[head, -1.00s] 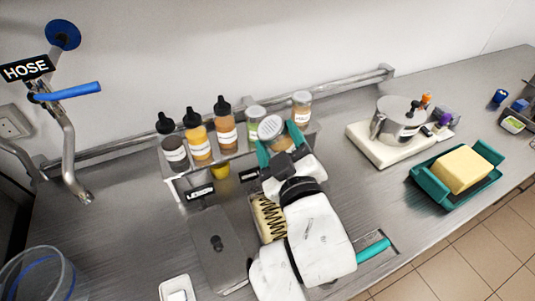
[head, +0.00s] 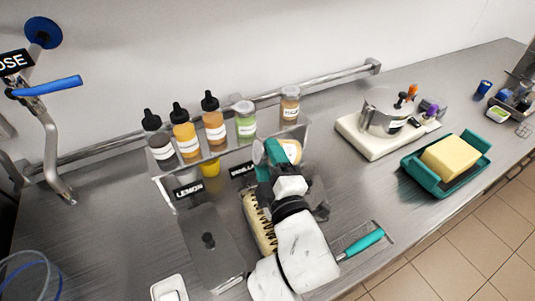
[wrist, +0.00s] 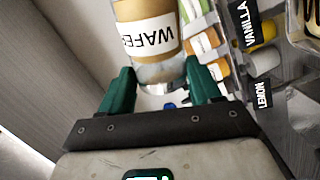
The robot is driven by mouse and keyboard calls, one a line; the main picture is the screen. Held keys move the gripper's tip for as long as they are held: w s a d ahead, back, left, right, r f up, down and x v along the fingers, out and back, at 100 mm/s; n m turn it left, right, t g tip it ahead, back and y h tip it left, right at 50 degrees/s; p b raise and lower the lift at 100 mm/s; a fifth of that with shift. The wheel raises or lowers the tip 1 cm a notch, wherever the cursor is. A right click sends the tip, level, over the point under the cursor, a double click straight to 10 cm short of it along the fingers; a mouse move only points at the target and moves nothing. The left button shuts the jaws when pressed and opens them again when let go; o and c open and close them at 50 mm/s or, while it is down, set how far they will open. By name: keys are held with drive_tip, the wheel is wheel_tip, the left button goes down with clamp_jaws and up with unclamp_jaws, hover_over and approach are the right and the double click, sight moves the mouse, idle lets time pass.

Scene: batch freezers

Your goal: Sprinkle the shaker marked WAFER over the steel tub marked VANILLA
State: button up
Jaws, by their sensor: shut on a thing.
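My gripper (head: 281,158) is shut on the WAFER shaker (head: 291,150), which is mostly hidden by the gripper in the head view. In the wrist view its tan contents and white label reading WAFE show upside down between the teal fingers (wrist: 147,32). I cannot tell its tilt exactly. The VANILLA sign (head: 243,170) is on the rack front, left of the gripper. Below it, a steel tub holds a cream-coloured surface with dark stripes (head: 257,222), largely covered by my arm. The VANILLA sign also shows in the wrist view (wrist: 258,25).
The rack (head: 222,150) holds several sauce bottles and two shakers behind the gripper. A lidded tub (head: 213,250) stands below the LEMON sign (head: 189,188). A steel pot (head: 385,112) and a teal tray (head: 450,180) with a yellow block stand to the right.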

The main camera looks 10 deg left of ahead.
wheel_tip(320, 180, down, 8)
drive_tip(key=n+b, duration=0.2)
drive_tip(key=n, duration=0.8)
drive_tip(key=shift+f, duration=0.15)
drive_tip(key=shift+a, duration=0.1)
idle(1.2)
